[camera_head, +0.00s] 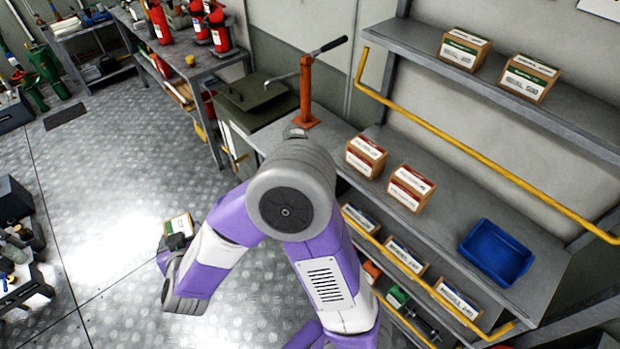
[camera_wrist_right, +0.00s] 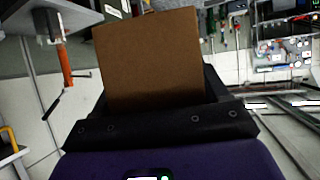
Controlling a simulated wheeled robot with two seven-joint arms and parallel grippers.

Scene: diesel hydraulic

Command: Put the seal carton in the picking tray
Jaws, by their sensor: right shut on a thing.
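My right gripper (camera_head: 176,243) is at the left of the head view, out over the metal floor and away from the shelves. It is shut on a small brown carton (camera_head: 178,224) with a white and green label. In the right wrist view the carton's plain brown face (camera_wrist_right: 150,55) stands up between the black fingers (camera_wrist_right: 157,112). Its label is hidden there. The blue picking tray (camera_head: 470,247) sits on the middle shelf at the right, well apart from the gripper, and looks empty. My left gripper is not in view.
Two red-labelled cartons (camera_head: 411,188) (camera_head: 365,157) stand left of the tray. Green-labelled cartons (camera_head: 528,78) (camera_head: 465,49) stand on the upper shelf. A yellow rail (camera_head: 480,168) runs along the upper shelf. An orange post (camera_head: 306,90) with a lever stands at the bench's far end.

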